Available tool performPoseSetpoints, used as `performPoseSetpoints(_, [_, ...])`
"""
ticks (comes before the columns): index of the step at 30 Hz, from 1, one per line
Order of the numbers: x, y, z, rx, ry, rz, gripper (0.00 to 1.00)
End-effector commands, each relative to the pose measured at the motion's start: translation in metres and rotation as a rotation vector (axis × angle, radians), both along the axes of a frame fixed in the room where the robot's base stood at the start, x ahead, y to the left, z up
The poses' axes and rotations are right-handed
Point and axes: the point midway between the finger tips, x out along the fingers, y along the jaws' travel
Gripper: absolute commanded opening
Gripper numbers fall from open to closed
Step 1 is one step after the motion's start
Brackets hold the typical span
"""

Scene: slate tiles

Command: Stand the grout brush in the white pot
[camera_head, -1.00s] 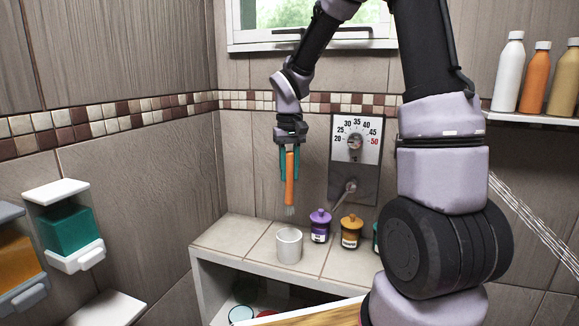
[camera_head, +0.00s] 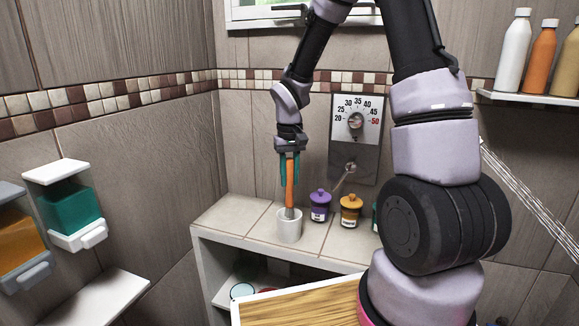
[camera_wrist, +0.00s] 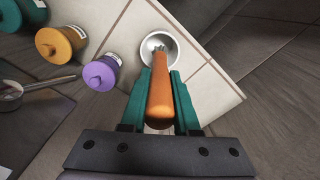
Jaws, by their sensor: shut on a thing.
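The grout brush (camera_head: 290,183) has an orange handle and pale bristles at its lower end. My gripper (camera_head: 290,172), with teal fingers, is shut on the handle and holds the brush upright, bristles down. The white pot (camera_head: 289,228) stands on the tiled ledge directly below. In the head view the brush's lower end reaches the pot's mouth and its tip is hidden there. In the wrist view the bristles show against the opening of the white pot (camera_wrist: 148,46), past the orange handle (camera_wrist: 160,100) between the fingers.
A purple jar (camera_head: 320,206) and a mustard jar (camera_head: 351,211) stand close to the right of the pot. A dial panel (camera_head: 355,135) with a lever is on the wall behind. The tiled ledge (camera_head: 228,212) is clear to the pot's left.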

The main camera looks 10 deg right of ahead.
Motion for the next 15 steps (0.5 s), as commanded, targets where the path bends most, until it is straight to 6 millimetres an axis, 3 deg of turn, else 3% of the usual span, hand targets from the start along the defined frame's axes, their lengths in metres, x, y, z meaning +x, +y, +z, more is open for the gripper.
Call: performPoseSetpoints(15, [-0.001,0.0,-0.036,0.0,0.002,0.0,0.0])
